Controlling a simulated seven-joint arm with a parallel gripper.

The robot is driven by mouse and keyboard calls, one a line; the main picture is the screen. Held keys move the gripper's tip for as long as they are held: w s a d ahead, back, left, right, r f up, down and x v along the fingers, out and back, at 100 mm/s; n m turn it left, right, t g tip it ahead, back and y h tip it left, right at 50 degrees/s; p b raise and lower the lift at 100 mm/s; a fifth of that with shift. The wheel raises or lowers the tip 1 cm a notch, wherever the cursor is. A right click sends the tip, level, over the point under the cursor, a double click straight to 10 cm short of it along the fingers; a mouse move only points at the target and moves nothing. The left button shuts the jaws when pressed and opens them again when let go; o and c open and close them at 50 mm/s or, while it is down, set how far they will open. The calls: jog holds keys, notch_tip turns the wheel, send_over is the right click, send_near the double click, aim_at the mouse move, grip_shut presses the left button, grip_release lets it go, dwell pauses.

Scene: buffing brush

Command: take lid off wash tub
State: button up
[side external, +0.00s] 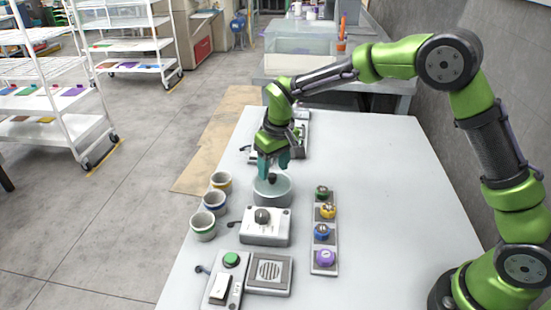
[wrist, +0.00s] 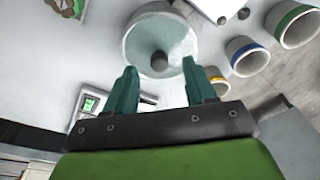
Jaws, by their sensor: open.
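The wash tub (side external: 273,195) is a round, pale grey-green vessel standing on the white table, in the middle of the side view. Its lid (wrist: 150,35) looks pale and translucent, lies on top, and has a round dark knob (side external: 272,178) at its centre. The knob also shows in the wrist view (wrist: 159,62). My gripper (side external: 272,166) points down over the tub, with its teal fingers open and empty. In the wrist view the fingers (wrist: 160,67) appear on either side of the knob; whether they reach down to its height I cannot tell.
Cups with yellow (side external: 221,182), blue (side external: 215,201) and green (side external: 203,227) bands stand left of the tub. A box with a dark knob (side external: 264,226) sits in front. A strip of coloured knobs (side external: 325,235) lies to the right. The table's right side is clear.

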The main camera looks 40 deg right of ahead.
aim_at(272, 180)
jog(key=shift+w+f, duration=0.15)
jog(key=shift+f, duration=0.55)
jog(key=shift+w+f, duration=0.1)
jog(key=shift+f, duration=0.55)
grip_shut()
jog(key=shift+r, duration=0.2)
